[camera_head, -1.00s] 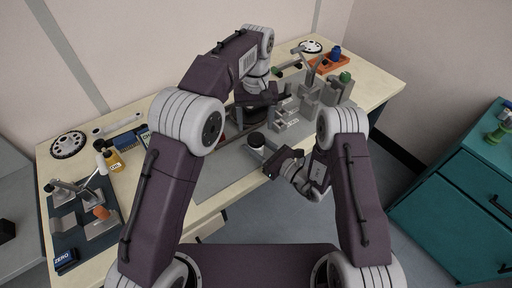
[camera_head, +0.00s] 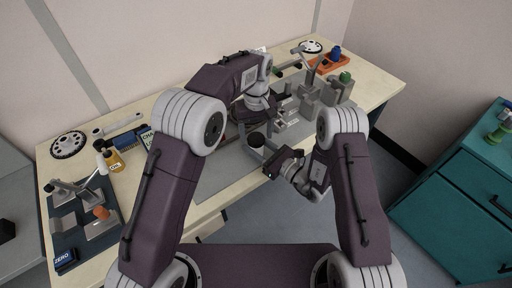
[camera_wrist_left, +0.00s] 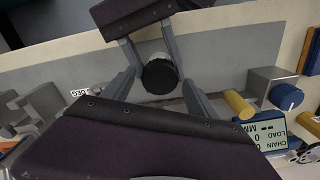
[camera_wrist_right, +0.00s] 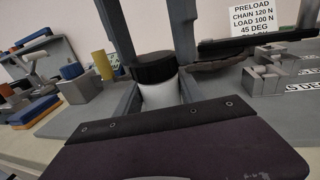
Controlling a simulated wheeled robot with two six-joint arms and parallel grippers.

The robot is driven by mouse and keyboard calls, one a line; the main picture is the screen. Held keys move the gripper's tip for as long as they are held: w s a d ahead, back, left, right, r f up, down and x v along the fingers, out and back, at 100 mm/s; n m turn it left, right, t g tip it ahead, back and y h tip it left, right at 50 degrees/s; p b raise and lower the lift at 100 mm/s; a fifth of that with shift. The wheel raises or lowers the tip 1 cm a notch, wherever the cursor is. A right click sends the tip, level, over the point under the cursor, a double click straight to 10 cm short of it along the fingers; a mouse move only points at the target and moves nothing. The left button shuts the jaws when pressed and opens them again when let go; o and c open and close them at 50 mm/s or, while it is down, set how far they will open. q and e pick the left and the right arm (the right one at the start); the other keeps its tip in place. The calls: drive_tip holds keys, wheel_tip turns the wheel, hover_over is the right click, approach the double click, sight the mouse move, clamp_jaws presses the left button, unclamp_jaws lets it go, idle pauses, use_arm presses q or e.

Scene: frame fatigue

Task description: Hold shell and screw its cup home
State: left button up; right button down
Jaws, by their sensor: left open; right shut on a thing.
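The shell (camera_wrist_right: 160,95) is a pale upright cylinder with a black cup (camera_wrist_right: 155,69) on its top. My right gripper (camera_head: 268,158) is shut on the shell from the near side, and its fingers flank it in the right wrist view. My left gripper (camera_head: 262,125) is over the bench just behind the cup in the head view. In the left wrist view its open fingers (camera_wrist_left: 160,95) stand on either side of the round black cup (camera_wrist_left: 159,76), with gaps showing. Whether the cup is fully seated on the shell cannot be told.
Grey fixture blocks (camera_head: 308,92) stand right of the grippers. An orange tray (camera_head: 330,63) is at the far right. A dark mat with tools (camera_head: 85,222), a yellow bottle (camera_head: 114,161) and a chainring (camera_head: 69,145) are at left. The grey mat between is largely clear.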

use_arm(q)
drive_tip(key=shift+f, duration=0.7)
drive_tip(key=c, duration=1.5)
drive_tip(key=shift+o, duration=0.2)
drive_tip(key=m, duration=0.8)
drive_tip(key=o, duration=1.6)
drive_tip(key=shift+c, duration=0.2)
